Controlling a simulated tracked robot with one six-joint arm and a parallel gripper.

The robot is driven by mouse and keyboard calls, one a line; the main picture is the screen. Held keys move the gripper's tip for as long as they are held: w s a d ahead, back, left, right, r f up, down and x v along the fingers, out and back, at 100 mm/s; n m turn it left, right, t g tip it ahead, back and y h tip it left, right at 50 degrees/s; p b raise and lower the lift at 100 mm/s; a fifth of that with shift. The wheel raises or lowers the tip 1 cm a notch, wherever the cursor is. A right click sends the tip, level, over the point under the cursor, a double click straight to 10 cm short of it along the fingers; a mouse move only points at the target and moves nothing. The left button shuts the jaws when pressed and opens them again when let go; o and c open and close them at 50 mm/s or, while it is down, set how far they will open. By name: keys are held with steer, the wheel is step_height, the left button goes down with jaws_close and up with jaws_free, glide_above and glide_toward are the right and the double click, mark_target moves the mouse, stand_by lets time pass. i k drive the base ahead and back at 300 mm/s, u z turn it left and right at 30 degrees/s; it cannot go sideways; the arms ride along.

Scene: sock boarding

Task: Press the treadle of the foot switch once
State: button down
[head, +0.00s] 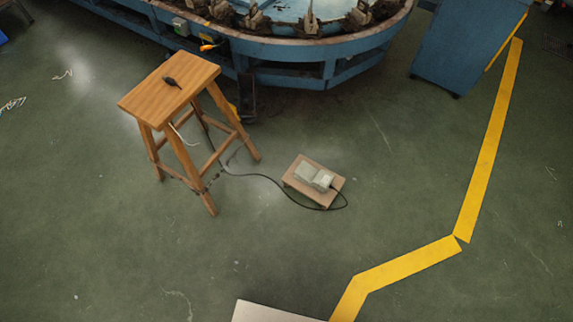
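The foot switch (308,173) is a small pale grey unit on a light brown board (300,187) that lies on the green floor, near the middle of the head view. Its treadle (322,180) seems to be the lighter part at the right end; whether it is up or down is too small to tell. A black cable runs from the switch to the left, towards the wooden stool. My gripper is not in view.
A large blue round machine (300,75) stands behind. A blue cabinet (460,45) is at back right. Yellow floor tape (488,145) runs along the right. Floor around the board is mostly clear.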

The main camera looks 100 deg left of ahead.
mark_target(306, 171)
steer(key=u, duration=4.05)
steer(key=i, duration=1.65)
